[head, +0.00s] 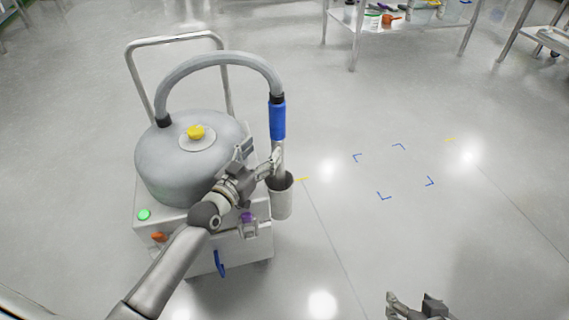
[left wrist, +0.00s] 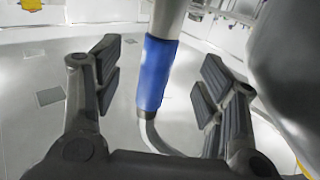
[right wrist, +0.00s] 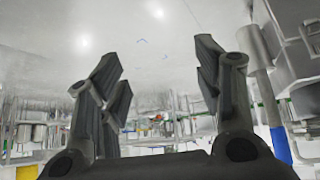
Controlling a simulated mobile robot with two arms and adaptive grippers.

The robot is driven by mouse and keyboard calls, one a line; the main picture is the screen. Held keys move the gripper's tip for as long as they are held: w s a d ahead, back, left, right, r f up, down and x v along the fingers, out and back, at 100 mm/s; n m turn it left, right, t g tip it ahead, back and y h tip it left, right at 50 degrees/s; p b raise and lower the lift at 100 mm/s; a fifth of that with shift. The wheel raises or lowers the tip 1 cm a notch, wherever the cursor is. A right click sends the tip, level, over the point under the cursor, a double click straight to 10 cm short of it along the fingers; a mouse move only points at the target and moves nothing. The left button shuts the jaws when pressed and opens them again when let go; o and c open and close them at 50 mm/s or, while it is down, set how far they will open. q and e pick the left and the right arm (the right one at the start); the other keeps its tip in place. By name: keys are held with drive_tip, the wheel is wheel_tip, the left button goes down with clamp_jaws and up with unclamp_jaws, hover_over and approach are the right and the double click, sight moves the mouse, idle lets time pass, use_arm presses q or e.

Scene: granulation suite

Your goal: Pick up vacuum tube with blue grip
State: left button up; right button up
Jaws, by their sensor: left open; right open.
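The vacuum tube (head: 278,155) stands upright with its lower end in a metal holder cup (head: 281,199) on the vacuum's side. Its blue grip (head: 278,120) is near the top, below the grey hose (head: 222,58). My left gripper (head: 268,160) is open beside the tube, just below the blue grip. In the left wrist view the blue grip (left wrist: 155,75) shows between the open fingers (left wrist: 158,88), with no visible contact. My right gripper (head: 418,302) is open and empty at the bottom edge. The blue grip (right wrist: 280,146) also shows at the right of the right wrist view.
The grey round vacuum body (head: 180,160) with a yellow knob (head: 196,132) and a push handle stands behind my left arm. A metal table (head: 420,20) with items stands at the back right. Floor with blue corner marks (head: 384,196) is clear on the right.

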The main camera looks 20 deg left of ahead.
sight(273, 135)
use_arm(q)
drive_tip(key=b+x, duration=0.1)
drive_tip(key=x, duration=0.3)
drive_tip(key=shift+w+r, duration=0.15)
drive_tip(key=shift+w, duration=0.05)
drive_tip(key=b+x, duration=0.1)
drive_tip(key=x, duration=0.3)
drive_tip(key=shift+w+r, duration=0.1)
drive_tip(key=shift+w, duration=0.25)
drive_tip(key=c, duration=1.1)
drive_tip(key=shift+r, duration=0.1)
drive_tip(key=shift+c, duration=0.2)
use_arm(e)
drive_tip(key=w+a+r+t+y, duration=0.1)
drive_tip(key=w+a+r+t, duration=0.2)
drive_tip(key=w+r+t, duration=0.3)
wheel_tip(273, 135, up, 3)
drive_tip(key=shift+w+a+f+t+y, duration=0.1)
drive_tip(key=shift+w+a+t+y, duration=0.3)
drive_tip(key=shift+w, duration=0.65)
use_arm(q)
drive_tip(key=shift+r, duration=0.15)
